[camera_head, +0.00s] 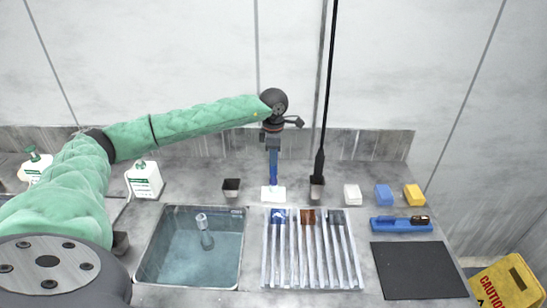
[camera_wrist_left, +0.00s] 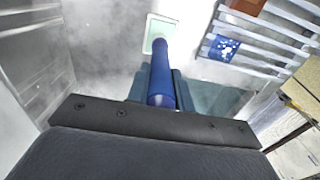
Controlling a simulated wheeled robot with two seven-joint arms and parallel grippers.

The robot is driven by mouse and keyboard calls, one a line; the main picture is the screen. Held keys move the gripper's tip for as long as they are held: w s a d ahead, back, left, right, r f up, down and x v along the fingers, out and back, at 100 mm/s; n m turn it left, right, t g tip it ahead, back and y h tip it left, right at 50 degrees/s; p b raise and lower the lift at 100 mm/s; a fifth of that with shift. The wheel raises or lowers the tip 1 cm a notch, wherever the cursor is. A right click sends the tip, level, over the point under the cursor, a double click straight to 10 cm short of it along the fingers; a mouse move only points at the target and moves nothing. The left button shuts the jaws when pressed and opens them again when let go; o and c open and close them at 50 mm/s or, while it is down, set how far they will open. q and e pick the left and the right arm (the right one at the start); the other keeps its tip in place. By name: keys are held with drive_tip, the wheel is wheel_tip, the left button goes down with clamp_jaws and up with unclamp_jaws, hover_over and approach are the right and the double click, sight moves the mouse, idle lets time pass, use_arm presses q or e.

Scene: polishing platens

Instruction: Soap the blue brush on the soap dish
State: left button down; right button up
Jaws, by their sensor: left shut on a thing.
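My left gripper (camera_head: 273,148) is shut on the blue brush (camera_head: 273,172), which hangs upright below it. The white soap dish (camera_head: 273,194) lies on the counter directly under the brush. The brush's lower end meets the dish in the head view; I cannot tell whether it touches. In the left wrist view the blue handle (camera_wrist_left: 162,85) runs from the jaws toward the pale dish (camera_wrist_left: 151,41), and the bristles are hidden. My right gripper is not in view.
A water-filled sink (camera_head: 190,274) is at front left, beside a slatted rack (camera_head: 267,262). A black holder (camera_head: 231,187) and a pole's dark base (camera_head: 317,185) flank the dish. White, blue and yellow blocks (camera_head: 414,194), a blue tool (camera_head: 386,225) and a black mat (camera_head: 420,270) lie right.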

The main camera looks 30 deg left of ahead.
use_arm(q)
drive_tip(key=shift+r+p, duration=0.5)
drive_tip(key=shift+r, duration=2.6)
drive_tip(key=shift+f, duration=0.15)
